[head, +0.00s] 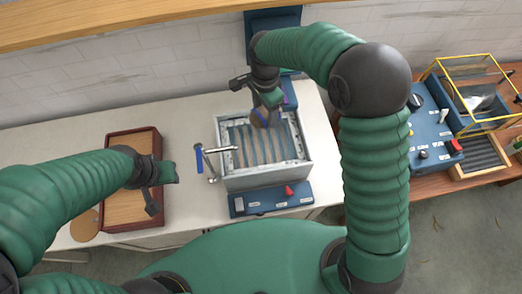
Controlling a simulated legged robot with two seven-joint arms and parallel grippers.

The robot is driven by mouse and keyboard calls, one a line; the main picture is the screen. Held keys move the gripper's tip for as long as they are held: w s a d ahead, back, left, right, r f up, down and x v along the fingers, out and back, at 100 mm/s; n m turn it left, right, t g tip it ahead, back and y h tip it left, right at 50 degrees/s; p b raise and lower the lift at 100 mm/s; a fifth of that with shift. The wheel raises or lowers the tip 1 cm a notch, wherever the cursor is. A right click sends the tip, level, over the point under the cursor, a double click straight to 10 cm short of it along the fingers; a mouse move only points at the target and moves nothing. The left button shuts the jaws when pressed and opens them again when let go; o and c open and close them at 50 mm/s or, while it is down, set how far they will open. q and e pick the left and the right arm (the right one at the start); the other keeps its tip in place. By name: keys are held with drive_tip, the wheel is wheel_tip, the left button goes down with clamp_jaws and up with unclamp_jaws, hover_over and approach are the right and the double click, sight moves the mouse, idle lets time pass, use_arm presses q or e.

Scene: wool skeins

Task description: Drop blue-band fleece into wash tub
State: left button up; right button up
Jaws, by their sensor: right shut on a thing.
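The wash tub (222,172) is a grey open box with a wavy blue-and-tan striped inside, in the middle of the white counter. My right gripper (264,108) is over the tub's back part and is shut on a small tan-brown bundle with some blue on it, which looks like the blue-band fleece (258,119). The gripper partly hides the bundle, and I cannot tell whether it touches the tub's inside. My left gripper (163,188) is open and empty, over the right edge of the wooden tray.
A red-brown wooden tray (125,208) lies on the left, with a round tan disc (84,226) beside it. A metal tap with a blue handle (199,158) stands at the tub's left. A blue control panel (271,200) lies in front. A yellow-framed machine (480,95) stands at right.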

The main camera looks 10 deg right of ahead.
drive_tip(key=o, duration=1)
drive_tip(key=shift+s+a+r, duration=0.15)
drive_tip(key=shift+c, duration=0.2)
drive_tip(key=o, duration=0.5)
drive_tip(key=shift+s+a+r, duration=0.15)
drive_tip(key=shift+s+r, duration=0.1)
drive_tip(key=shift+s, duration=0.25)
drive_tip(key=shift+c, duration=0.2)
drive_tip(key=shift+w+d+f, duration=0.15)
drive_tip(key=shift+d, duration=0.2)
drive_tip(key=shift+w, duration=0.2)
use_arm(q)
drive_tip(key=f+b, duration=0.1)
drive_tip(key=s+f+b, duration=0.1)
drive_tip(key=b, duration=0.1)
drive_tip(key=shift+f, duration=0.25)
use_arm(e)
wheel_tip(320, 180, up, 17)
drive_tip(key=shift+s, duration=0.2)
